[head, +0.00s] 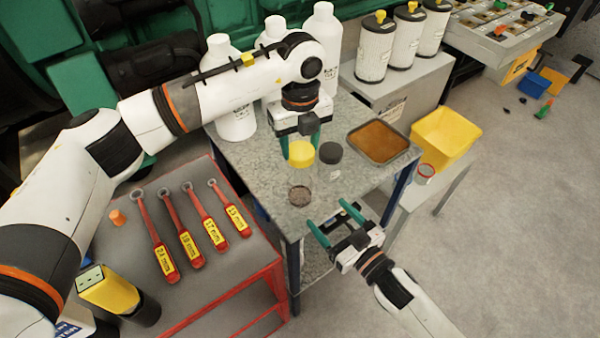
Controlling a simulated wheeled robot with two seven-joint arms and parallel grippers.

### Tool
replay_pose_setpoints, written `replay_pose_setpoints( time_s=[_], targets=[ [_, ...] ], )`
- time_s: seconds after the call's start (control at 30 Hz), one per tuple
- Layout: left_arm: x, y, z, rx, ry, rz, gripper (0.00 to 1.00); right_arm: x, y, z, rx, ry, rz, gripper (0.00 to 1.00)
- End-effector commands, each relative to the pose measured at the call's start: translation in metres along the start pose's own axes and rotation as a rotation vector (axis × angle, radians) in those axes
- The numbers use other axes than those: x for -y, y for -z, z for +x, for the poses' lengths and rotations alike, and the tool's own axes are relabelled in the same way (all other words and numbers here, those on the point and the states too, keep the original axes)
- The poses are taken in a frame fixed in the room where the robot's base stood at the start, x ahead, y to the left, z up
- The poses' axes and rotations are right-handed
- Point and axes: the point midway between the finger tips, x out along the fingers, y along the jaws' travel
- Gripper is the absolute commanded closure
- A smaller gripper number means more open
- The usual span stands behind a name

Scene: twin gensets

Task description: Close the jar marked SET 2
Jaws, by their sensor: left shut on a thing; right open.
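My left gripper (297,134) is above the small grey table, shut on a yellow lid (301,153). A small clear jar (299,195) with dark contents stands on the table just below the lid in the picture. The lid seems to be above the jar, but I cannot tell the exact gap. A jar with a dark grey lid (330,153) stands close to its right. I cannot read which jar is marked SET 2. My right gripper (335,223) is open and empty, near the table's front right edge.
A tray of brown liquid (378,141) lies on the table's right side. White bottles (234,118) stand behind. A red-lidded jar (425,172) and yellow bin (444,137) are to the right. Several wrenches (190,232) lie on the red-framed cart at left.

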Motion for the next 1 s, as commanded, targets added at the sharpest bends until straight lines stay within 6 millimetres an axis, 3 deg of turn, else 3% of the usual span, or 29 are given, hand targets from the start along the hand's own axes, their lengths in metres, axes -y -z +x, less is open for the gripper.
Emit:
replay_pose_setpoints(
  time_s=[0.47,1.0],
  targets=[
    [0.0,0.0,0.0,0.0,0.0,0.001,0.7,0.0,0.0,0.006,0.001,0.0,0.0,0.24],
    [0.0,0.0,0.0,0.0,0.0,0.001,0.7,0.0,-0.001,0.098,0.001,0.0,0.0,0.24]
  ],
)
